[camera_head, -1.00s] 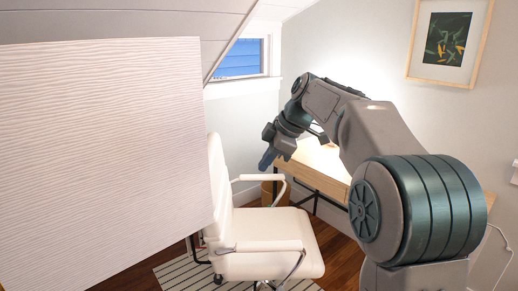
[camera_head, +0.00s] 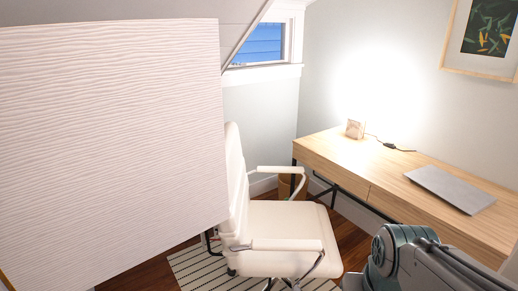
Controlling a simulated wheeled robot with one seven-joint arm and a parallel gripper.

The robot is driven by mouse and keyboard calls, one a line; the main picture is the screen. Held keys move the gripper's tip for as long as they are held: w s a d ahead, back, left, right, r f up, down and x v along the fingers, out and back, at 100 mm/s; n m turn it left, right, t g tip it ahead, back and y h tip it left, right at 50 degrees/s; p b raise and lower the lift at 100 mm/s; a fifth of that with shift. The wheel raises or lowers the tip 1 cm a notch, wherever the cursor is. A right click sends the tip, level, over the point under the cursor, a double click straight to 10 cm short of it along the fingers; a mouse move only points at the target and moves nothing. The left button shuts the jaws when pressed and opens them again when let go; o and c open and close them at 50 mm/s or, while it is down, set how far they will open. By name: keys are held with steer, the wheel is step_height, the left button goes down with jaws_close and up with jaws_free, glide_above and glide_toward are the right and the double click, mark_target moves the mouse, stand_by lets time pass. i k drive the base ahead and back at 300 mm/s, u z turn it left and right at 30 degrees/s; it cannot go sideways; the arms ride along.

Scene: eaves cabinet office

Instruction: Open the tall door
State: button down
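A large pale panel with a wavy ridged surface (camera_head: 110,150) fills the left side of the head view, close to the camera. It looks like a cabinet door, but I cannot tell for certain that it is the tall door. No handle shows on it, and its left part runs out of the picture. Part of my arm shows at the bottom right, below the desk, well apart from the panel. My gripper is not in view.
A white office chair (camera_head: 285,225) stands right of the panel on a striped rug (camera_head: 190,268). A wooden desk (camera_head: 365,170) with a grey laptop (camera_head: 450,188) is along the right wall. A waste bin (camera_head: 285,187) stands behind the chair. Little clear floor shows.

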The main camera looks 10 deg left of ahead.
mark_target(112, 151)
steer(key=z, duration=0.1)
steer(key=i, duration=1.05)
steer(key=u, duration=0.45)
